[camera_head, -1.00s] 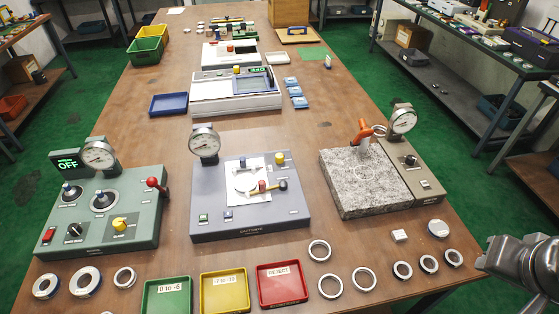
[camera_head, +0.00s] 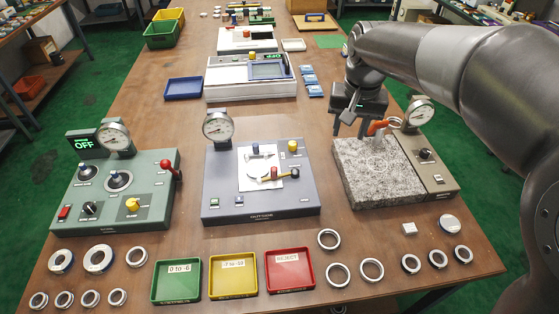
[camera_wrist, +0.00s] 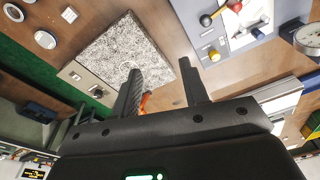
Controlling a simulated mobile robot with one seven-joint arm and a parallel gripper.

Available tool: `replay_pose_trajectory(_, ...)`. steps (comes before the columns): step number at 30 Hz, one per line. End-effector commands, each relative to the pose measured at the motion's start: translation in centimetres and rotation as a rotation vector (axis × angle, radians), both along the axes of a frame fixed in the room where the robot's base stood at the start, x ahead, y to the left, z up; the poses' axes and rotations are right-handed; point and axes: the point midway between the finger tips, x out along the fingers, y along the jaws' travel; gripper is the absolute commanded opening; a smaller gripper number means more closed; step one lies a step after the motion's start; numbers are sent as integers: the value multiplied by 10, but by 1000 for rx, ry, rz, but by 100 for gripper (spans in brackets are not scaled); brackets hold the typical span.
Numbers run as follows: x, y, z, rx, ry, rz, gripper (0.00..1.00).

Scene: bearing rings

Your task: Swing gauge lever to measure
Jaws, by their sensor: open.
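A granite plate (camera_head: 372,175) carries an upright post with an orange handle (camera_head: 380,126) beside a dial gauge (camera_head: 420,112). My gripper (camera_head: 350,128) is open and empty, pointing down above the plate's back part, just left of the orange handle in the head view. In the wrist view, the orange handle (camera_wrist: 144,103) shows near one finger of my gripper (camera_wrist: 161,68), partly hidden by it.
Green (camera_head: 176,280), yellow (camera_head: 233,274) and red (camera_head: 290,270) trays line the front edge. Several metal rings lie around them, such as one ring (camera_head: 372,268). A white machine (camera_head: 250,90) and blue tray (camera_head: 183,88) stand farther back.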

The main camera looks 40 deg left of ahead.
Motion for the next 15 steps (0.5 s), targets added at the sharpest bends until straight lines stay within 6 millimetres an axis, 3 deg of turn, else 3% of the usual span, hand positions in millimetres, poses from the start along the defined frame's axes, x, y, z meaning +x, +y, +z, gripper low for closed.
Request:
replay_pose_trajectory(1,-4,28,-12,-12,18,30,41)
replay_pose_trajectory(6,-24,104,-47,-49,60,102,41)
replay_pose_trajectory(10,-42,145,-70,-72,81,140,41)
replay_pose_trajectory(15,-55,171,-85,-88,94,164,41)
